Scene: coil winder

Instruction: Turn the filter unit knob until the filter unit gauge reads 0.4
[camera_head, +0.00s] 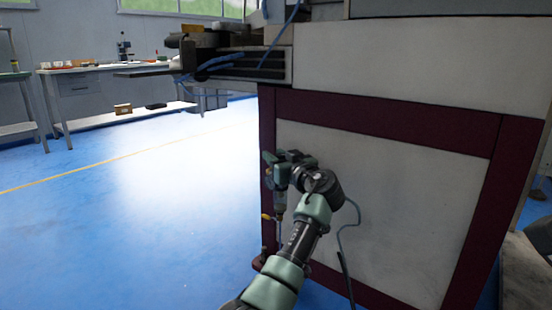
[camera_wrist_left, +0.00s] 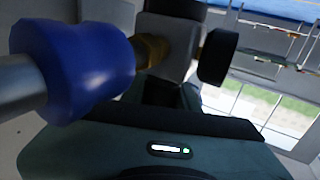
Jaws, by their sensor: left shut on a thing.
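My left gripper (camera_head: 284,165) is at the left edge of the machine's front, at the top of the filter unit (camera_head: 280,203). It is shut on what appears to be the filter unit knob, which the gripper mostly hides. In the left wrist view the filter unit's grey body (camera_wrist_left: 166,42) is just beyond the gripper (camera_wrist_left: 170,100). A brass fitting (camera_wrist_left: 152,50) and a large blue connector (camera_wrist_left: 85,65) are on its left. A black round part (camera_wrist_left: 217,56), perhaps the gauge seen from the side, sticks out on the right. No gauge reading shows. My right gripper is not in view.
The machine's pale panel (camera_head: 385,200) has a dark red frame. A blue hose (camera_head: 347,228) hangs beside my left arm. A yellow-handled valve (camera_head: 266,217) sits low by the filter unit. The blue floor (camera_head: 130,220) to the left is clear, with a workbench (camera_head: 110,72) far back.

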